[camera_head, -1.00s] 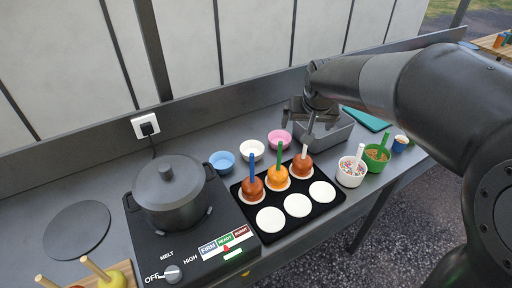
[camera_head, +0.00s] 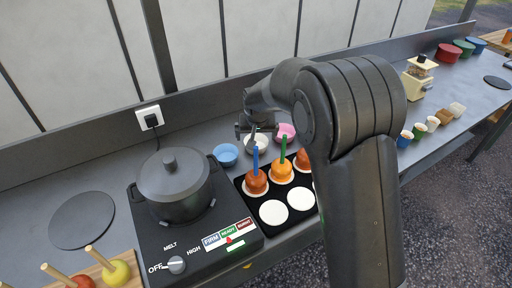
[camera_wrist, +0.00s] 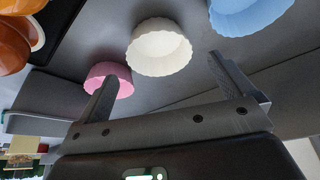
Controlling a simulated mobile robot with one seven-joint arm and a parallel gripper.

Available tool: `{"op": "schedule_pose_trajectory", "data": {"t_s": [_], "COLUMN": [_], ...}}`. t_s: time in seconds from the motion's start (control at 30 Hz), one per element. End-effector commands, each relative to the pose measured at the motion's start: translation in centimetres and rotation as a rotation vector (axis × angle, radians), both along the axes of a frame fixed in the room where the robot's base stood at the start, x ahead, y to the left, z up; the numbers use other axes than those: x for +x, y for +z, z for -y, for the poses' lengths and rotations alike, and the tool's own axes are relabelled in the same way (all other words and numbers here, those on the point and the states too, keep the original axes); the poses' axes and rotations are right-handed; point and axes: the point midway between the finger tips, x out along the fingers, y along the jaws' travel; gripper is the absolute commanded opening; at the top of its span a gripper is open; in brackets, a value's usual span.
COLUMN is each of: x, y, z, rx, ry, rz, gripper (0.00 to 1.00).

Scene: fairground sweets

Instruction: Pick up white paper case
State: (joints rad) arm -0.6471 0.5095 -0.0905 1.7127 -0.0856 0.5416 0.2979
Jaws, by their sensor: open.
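The white paper case (camera_wrist: 160,48) is a fluted cup in the wrist view, just beyond and between my open fingertips. In the head view the white paper case (camera_head: 259,143) is partly covered by my arm. My gripper (camera_wrist: 172,75) is open and empty. In the head view my gripper (camera_head: 246,130) is above the back of the counter by the cases and is mostly hidden by the arm. A pink case (camera_wrist: 109,77) is left of the white one, close to the left finger. A blue case (camera_wrist: 246,12) is to its right, near the right finger.
A black tray (camera_head: 253,203) with dipped apples on sticks and white discs lies in front of the cases. A lidded pot (camera_head: 176,186) stands on a hot plate at left. My arm covers the counter's middle. Small cups (camera_head: 432,124) and a grinder (camera_head: 417,78) stand at right.

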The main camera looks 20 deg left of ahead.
Motion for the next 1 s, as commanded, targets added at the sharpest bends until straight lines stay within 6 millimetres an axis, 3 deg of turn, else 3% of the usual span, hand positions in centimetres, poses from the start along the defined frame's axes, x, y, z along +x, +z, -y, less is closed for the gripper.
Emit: {"op": "schedule_pose_trajectory", "data": {"t_s": [0.17, 0.43, 0.77, 1.0], "x": [0.5, 1.8, 2.2, 2.1], "y": [-1.2, -4.7, -5.3, -5.3], "z": [-0.1, -0.6, -0.7, -0.7], "rx": [0.0, -0.001, 0.001, 0.001], "ry": [0.0, -0.001, 0.0, 0.0], "rz": [0.0, -0.001, 0.002, 0.002], "gripper": [0.98, 0.98, 0.98, 0.8]}}
